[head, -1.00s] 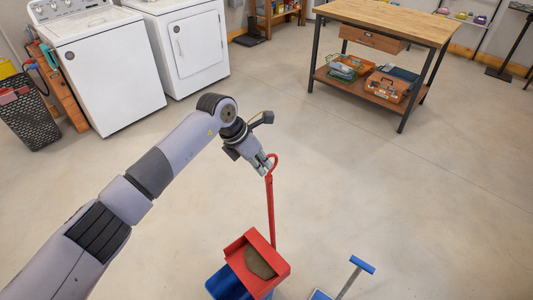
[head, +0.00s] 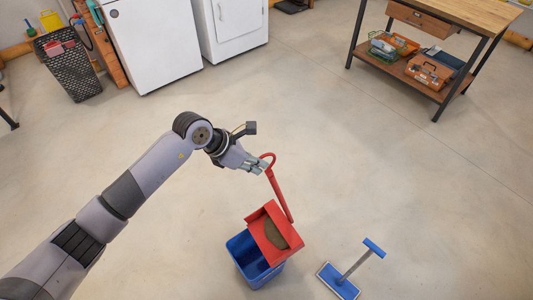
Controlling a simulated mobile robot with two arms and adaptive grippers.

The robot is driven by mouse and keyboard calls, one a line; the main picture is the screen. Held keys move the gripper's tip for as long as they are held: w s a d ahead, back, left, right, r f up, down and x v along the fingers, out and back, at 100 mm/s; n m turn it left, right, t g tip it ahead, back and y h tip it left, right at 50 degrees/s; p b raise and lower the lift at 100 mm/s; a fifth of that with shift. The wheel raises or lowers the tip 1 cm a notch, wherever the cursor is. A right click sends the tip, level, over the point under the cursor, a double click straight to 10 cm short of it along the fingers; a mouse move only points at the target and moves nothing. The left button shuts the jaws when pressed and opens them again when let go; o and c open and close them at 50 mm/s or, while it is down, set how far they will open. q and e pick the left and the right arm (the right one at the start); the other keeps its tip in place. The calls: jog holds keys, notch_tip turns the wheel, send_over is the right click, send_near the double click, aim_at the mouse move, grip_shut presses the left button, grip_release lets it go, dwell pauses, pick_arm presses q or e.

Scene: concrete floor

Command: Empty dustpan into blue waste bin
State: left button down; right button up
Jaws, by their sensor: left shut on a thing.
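The red dustpan (head: 260,228) has a long red handle with a loop at its top. A brown-grey heap of dirt (head: 279,234) lies in its pan. My left gripper (head: 262,168) is shut on the handle near the loop. The pan is tilted and overlaps the upper right part of the blue waste bin (head: 266,277) in the picture. Part of the bin's dark inside shows to the left of the pan. I cannot tell whether the pan touches the rim. My right gripper is not in view.
A wooden workbench (head: 463,18) with toolboxes is at the upper right. White appliances (head: 155,45) and a black basket (head: 70,70) are at the upper left. The middle floor is clear.

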pick_arm(q)
jog(key=s+a+f+t+h+b, duration=0.1)
jog(key=s+a+f+h+b, duration=0.1)
jog(key=s+a+b, duration=0.3)
jog(key=s+a+f+t+h+b, duration=0.1)
jog(key=s+a+f+b, duration=0.3)
jog(key=a, duration=1)
jog(key=s+a+f+t+h+b, duration=0.1)
jog(key=s+a+f+h+b, duration=0.2)
jog(key=s+a+b, duration=0.5)
jog(key=shift+a+m+b, duration=0.3)
jog(key=shift+a+b, duration=0.35)
jog(key=shift+a, duration=0.55)
jog(key=shift+s+d, duration=0.1)
dwell(0.9)
